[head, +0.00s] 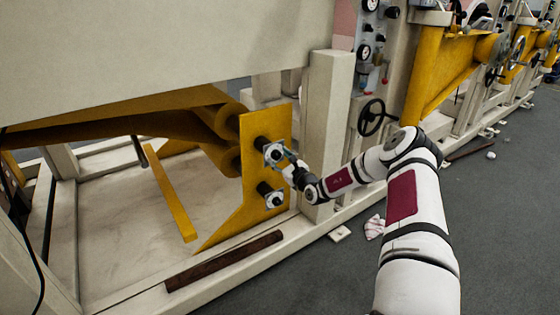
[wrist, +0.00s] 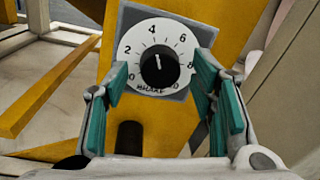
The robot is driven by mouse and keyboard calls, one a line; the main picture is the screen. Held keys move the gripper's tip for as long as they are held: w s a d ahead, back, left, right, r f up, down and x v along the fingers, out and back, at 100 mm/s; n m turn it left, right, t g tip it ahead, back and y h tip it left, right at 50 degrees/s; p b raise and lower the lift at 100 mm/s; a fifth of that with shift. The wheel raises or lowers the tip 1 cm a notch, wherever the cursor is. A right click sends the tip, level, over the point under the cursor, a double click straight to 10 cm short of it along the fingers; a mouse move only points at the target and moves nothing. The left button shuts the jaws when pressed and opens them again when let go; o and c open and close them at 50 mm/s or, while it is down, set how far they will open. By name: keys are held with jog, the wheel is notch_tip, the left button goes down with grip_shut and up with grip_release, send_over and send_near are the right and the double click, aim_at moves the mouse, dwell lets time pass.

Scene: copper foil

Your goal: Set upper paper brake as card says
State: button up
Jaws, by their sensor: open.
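The upper brake dial (head: 274,153) is mounted on a yellow plate (head: 255,200) in the head view. In the wrist view it is a white numbered dial face (wrist: 128,50) with a black round knob (wrist: 160,70). The knob's white mark points up, around 4 or slightly past it. My gripper (wrist: 159,78) is open, with teal finger pads left and right of the knob. Contact with the knob cannot be told. In the head view my gripper (head: 290,166) is at the dial. The lower dial (head: 271,197) sits below. I cannot identify the card in either view.
Yellow rollers (head: 222,155) and a yellow bar (head: 170,195) lie left of the plate. A cream post (head: 326,130) stands close to the right of my gripper. A brown bar (head: 225,261) lies on the machine's base rail. Grey floor is open at front right.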

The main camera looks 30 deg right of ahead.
jog(key=c, duration=1.2)
jog(key=shift+o, duration=0.2)
jog(key=shift+m+p, duration=0.4)
jog(key=m+p, duration=0.2)
jog(key=shift+a+r+m, duration=0.1)
jog(key=shift+r+m, duration=0.05)
jog(key=shift+m, duration=0.15)
jog(key=m+p, duration=0.2)
jog(key=m, duration=0.2)
jog(key=shift+g+p, duration=0.3)
jog(key=shift+p, duration=0.05)
jog(key=m, duration=0.4)
jog(key=shift+m+y+p, duration=0.3)
jog(key=shift+p, duration=0.1)
jog(key=shift+m, duration=1.6)
